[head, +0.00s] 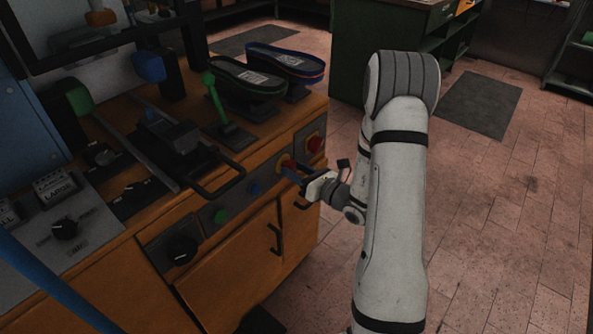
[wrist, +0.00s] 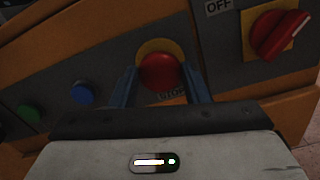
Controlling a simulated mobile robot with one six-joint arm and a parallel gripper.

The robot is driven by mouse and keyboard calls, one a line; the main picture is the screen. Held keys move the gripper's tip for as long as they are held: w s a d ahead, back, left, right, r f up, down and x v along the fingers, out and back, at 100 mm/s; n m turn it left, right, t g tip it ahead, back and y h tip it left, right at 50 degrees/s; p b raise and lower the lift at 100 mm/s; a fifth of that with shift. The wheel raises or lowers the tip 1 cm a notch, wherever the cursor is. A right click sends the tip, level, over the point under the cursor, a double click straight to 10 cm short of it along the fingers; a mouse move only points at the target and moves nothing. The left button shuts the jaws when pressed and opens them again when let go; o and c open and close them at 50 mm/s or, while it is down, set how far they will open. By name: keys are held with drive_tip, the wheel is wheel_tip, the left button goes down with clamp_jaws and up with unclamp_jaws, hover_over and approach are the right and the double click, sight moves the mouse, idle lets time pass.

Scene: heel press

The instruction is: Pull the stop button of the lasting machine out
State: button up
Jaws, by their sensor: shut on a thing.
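The stop button (wrist: 160,72) is a red mushroom head on a yellow round plate, set in the grey front panel of the lasting machine. In the wrist view the two blue fingers of my gripper (wrist: 165,85) stand at its left and right sides and are shut on it. In the head view the red button (head: 289,164) shows only in part beside my gripper (head: 290,174), which reaches in from the right. How far the button stands out from its plate is hard to tell.
A red rotary switch (wrist: 280,34) on a yellow plate, with an OFF label, is right of the stop button. A blue button (wrist: 82,95) and a green button (wrist: 28,113) are on the left. A black bar handle (head: 222,183) juts out nearby. The floor at right is clear.

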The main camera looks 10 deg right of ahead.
drive_tip(key=c, duration=0.7)
drive_tip(key=shift+s+d+f, duration=0.1)
drive_tip(key=shift+s+d, duration=0.05)
drive_tip(key=shift+s, duration=0.05)
clamp_jaws()
drive_tip(key=shift+s+d, duration=0.2)
drive_tip(key=shift+s, duration=0.05)
drive_tip(key=o, duration=1.3)
unclamp_jaws()
drive_tip(key=shift+s+d, duration=0.1)
drive_tip(key=v, duration=0.7)
drive_tip(key=shift+s, duration=0.25)
drive_tip(key=shift+d, duration=0.15)
